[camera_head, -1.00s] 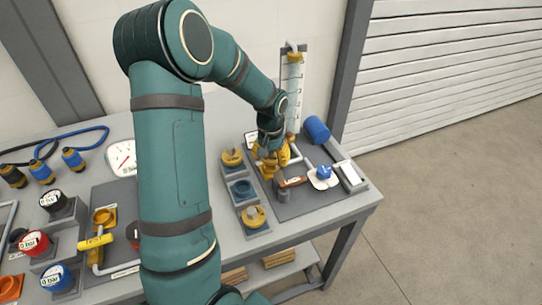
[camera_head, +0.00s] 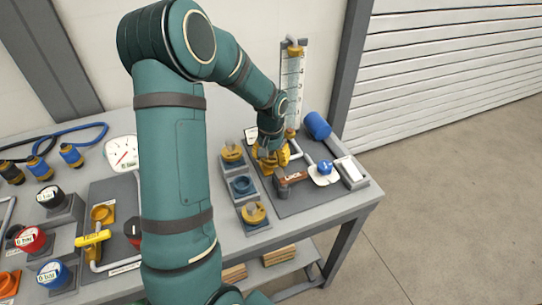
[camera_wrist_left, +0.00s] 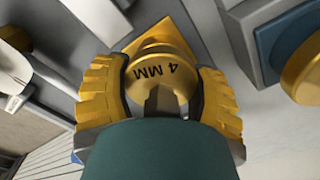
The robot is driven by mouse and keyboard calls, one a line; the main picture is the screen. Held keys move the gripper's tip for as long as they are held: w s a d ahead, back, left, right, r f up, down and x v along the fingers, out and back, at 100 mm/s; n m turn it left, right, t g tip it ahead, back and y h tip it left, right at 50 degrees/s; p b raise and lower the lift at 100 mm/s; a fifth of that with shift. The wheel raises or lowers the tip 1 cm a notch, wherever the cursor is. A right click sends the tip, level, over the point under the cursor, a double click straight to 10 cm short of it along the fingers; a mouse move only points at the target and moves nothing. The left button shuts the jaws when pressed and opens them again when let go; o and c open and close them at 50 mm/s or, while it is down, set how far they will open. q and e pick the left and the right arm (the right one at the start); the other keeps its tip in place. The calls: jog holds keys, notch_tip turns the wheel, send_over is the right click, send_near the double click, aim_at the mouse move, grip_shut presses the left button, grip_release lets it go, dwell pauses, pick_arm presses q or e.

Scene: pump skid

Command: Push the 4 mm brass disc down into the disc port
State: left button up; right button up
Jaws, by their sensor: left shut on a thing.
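My left gripper (camera_head: 270,160) is over the dark plate at the right end of the bench. In the left wrist view its two yellow fingers (camera_wrist_left: 160,92) are shut on the brass disc (camera_wrist_left: 158,76), marked "4 MM", one finger on each side. A yellow square plate (camera_wrist_left: 178,38) shows just beyond the disc, seemingly the disc port's surround. I cannot tell how deep the disc sits, as its lower side is hidden. In the head view my gripper hides the disc. My right gripper is not in view.
Left of my gripper stands a row of grey holders: a brass disc (camera_head: 232,153), an empty-looking blue recess (camera_head: 242,187) and another brass disc (camera_head: 254,213). Close on the right are a brown handle (camera_head: 292,177), a blue knob (camera_head: 325,167) and a blue cylinder (camera_head: 317,127). A clear gauge tube (camera_head: 292,85) rises behind.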

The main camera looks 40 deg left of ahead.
pick_arm(q)
jog(key=shift+f+b, duration=0.45)
jog(key=shift+f, duration=0.25)
jog(key=o, duration=1.4)
jog(key=shift+r, duration=0.15)
notch_tip(320, 180, up, 12)
jog(key=shift+f, duration=0.1)
